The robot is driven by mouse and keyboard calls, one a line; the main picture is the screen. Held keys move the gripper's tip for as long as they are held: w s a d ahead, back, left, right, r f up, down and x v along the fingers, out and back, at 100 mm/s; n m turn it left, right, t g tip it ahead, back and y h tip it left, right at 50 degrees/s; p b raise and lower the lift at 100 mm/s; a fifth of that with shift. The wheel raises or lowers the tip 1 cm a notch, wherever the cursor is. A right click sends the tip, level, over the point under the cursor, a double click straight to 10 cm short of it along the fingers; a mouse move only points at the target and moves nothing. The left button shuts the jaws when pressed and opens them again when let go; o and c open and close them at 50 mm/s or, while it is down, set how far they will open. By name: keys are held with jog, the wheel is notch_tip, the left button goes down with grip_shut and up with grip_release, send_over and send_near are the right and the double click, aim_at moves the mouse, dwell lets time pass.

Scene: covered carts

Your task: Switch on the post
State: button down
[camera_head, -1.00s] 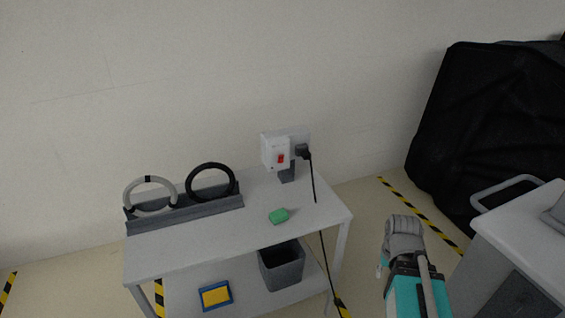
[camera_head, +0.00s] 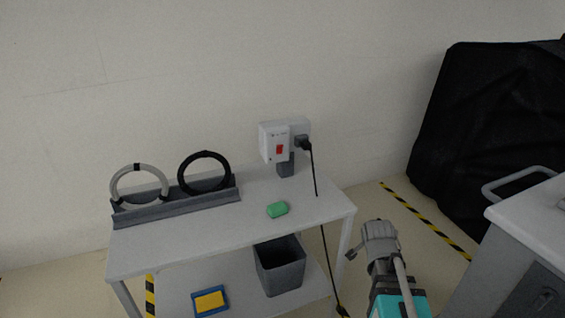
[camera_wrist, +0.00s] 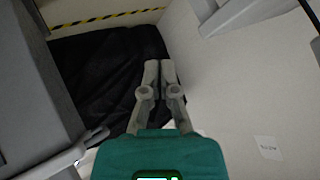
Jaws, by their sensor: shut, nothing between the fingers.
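The post is a white box (camera_head: 276,142) with a red switch (camera_head: 280,149) on its front, on a short grey stand at the back right of the white table, by the wall. A black plug (camera_head: 304,142) sits at its right side. Whether the switch is on cannot be told. My gripper (camera_head: 379,232) is in front of and to the right of the table, apart from the post. In the wrist view my gripper (camera_wrist: 159,70) has its fingers together and empty, and the post is not recognisable there.
A grey bin (camera_head: 280,266) stands below. A black cable hangs at the table's right. A black-covered cart (camera_head: 480,130) and a grey cart (camera_head: 530,225) are on the right.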

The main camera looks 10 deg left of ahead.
aim_at(280, 146)
jog(key=w+a+m+t+y+b, duration=0.1)
jog(key=w+a+t+b, duration=0.1)
jog(key=a+b, duration=0.1)
jog(key=w+a+m+t+y+b, duration=0.1)
jog(key=w+a+t+b, duration=0.1)
jog(key=a+b, duration=0.1)
jog(key=w+a+m+t+y+b, duration=0.1)
jog(key=w+a+t+b, duration=0.1)
jog(key=a+t+b, duration=0.1)
jog(key=shift+w+r+m+y, duration=0.15)
jog(key=shift+w+m+y, duration=0.15)
jog(key=shift+m, duration=0.1)
jog(key=s+a+t+y+b, duration=0.1)
jog(key=a+y+b, duration=0.2)
jog(key=a+t+y+b, duration=0.1)
jog(key=a+y+b, duration=0.2)
jog(key=a, duration=0.1)
jog(key=s+a+r+t+y+b, duration=0.1)
jog(key=a+y+b, duration=0.1)
jog(key=a+y, duration=0.1)
jog(key=shift+s+a+r+b, duration=0.1)
jog(key=shift+s+a+b, duration=0.2)
jog(key=shift+a+b, duration=0.1)
jog(key=shift+s+a+r+y+b, duration=0.15)
jog(key=shift+s+a+y+b, duration=0.25)
jog(key=shift+y, duration=0.3)
jog(key=shift+a, duration=0.1)
jog(key=shift+w, duration=0.1)
